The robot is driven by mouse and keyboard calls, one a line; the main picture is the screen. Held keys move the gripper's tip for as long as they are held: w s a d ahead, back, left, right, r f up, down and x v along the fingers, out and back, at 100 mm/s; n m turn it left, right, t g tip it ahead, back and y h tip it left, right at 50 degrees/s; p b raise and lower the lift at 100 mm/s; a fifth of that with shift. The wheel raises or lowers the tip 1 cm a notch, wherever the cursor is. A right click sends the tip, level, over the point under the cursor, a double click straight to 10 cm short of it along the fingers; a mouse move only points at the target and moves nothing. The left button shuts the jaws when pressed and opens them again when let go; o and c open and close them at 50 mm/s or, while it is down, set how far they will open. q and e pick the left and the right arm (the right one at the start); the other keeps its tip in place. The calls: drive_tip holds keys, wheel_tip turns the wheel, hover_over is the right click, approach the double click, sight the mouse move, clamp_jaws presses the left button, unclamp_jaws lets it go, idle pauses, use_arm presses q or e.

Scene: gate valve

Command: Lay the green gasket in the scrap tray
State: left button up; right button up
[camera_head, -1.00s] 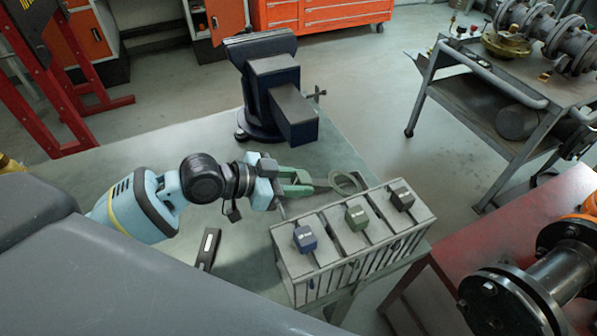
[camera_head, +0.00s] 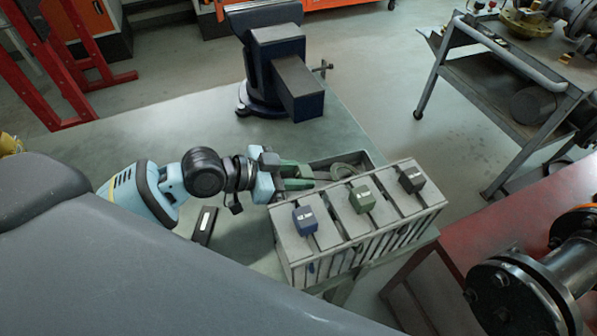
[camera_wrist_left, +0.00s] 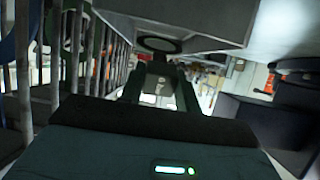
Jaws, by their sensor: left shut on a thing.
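My left gripper (camera_head: 312,176) is shut on the green gasket (camera_head: 347,170), a thin grey-green ring, by a flat piece on its near side. In the head view the ring is behind the slotted rack and overlaps a dark, shallow tray (camera_head: 376,158), which looks like the scrap tray. The rack hides part of the tray. I cannot tell whether the ring touches the tray floor or hangs above it. In the left wrist view the ring (camera_wrist_left: 160,44) shows dark beyond the fingers, against a grey box-like surface. My right gripper is not in view.
The slotted rack (camera_head: 330,256) with blue (camera_head: 305,220), green (camera_head: 362,199) and black (camera_head: 411,179) blocks stands close in front of the gripper. A blue vise (camera_head: 275,75) stands behind. A dark bar with a white label (camera_head: 204,225) lies left of the rack. The bench middle is clear.

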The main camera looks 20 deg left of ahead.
use_arm(q)
drive_tip(key=o, duration=1.1)
drive_tip(key=v, duration=0.6)
drive_tip(key=shift+f+b, duration=0.15)
drive_tip(key=shift+b, duration=0.15)
drive_tip(key=shift+v, duration=0.95)
